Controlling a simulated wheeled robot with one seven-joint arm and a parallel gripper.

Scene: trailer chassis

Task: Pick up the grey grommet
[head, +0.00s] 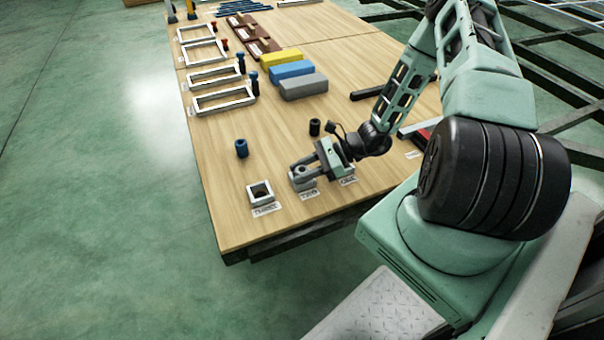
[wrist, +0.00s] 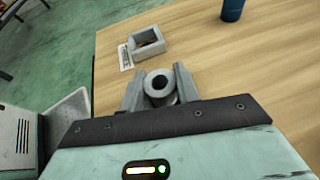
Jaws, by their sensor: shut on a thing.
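The grey grommet (wrist: 158,80) is a round ring with a dark hole, seen from above in the wrist view. My gripper (wrist: 158,88) has one finger on each side of it and is shut on it. In the head view my gripper (head: 303,171) is low over the front edge of the wooden table, at the label beside the square holder. Whether the grommet still touches what is under it, I cannot tell.
A pale square holder (head: 260,194) stands just left of my gripper. A blue cylinder (head: 241,148) and a black cylinder (head: 314,127) stand behind. Rectangular frames (head: 224,97) and coloured blocks (head: 303,86) lie farther back. The left-middle of the table (head: 215,155) is bare.

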